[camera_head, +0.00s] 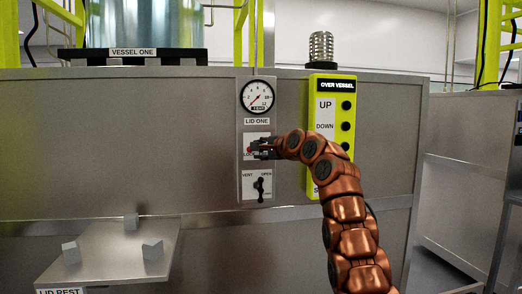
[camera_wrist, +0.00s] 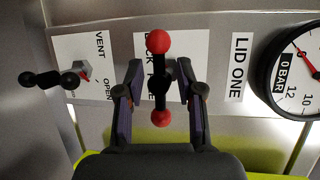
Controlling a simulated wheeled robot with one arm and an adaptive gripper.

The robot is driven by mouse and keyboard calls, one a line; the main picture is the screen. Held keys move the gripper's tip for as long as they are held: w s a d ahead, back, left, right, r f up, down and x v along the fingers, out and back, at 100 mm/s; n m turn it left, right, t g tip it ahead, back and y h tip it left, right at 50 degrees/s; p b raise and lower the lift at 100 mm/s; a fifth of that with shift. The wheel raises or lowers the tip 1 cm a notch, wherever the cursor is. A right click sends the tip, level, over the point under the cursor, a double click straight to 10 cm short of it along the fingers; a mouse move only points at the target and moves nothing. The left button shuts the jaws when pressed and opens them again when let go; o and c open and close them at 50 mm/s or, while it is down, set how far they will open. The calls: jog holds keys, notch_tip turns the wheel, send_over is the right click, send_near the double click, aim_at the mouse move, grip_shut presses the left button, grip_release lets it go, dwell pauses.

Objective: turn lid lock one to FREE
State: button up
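The lid lock one handle (camera_wrist: 158,75) is a black bar with a red ball at each end, on a white label plate under the LID ONE sign. It lies crosswise, roughly level on the panel. In the head view one red ball (camera_head: 249,150) shows at its left end; my gripper hides the rest. My gripper (camera_wrist: 158,95) is in front of the handle, with one finger on each side of its bar. Gaps show between the fingers and the bar, so it is open. The label's lettering is partly covered by the handle and fingers.
A pressure gauge (camera_head: 257,96) sits above the lock; its box appears to read 0 BAR in the wrist view. A vent lever (camera_head: 260,188) is just below. A yellow-green UP/DOWN button box (camera_head: 333,110) stands close right. The lid rest shelf (camera_head: 105,258) juts out lower left.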

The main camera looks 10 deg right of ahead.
jog(key=shift+f, duration=0.1)
grip_shut()
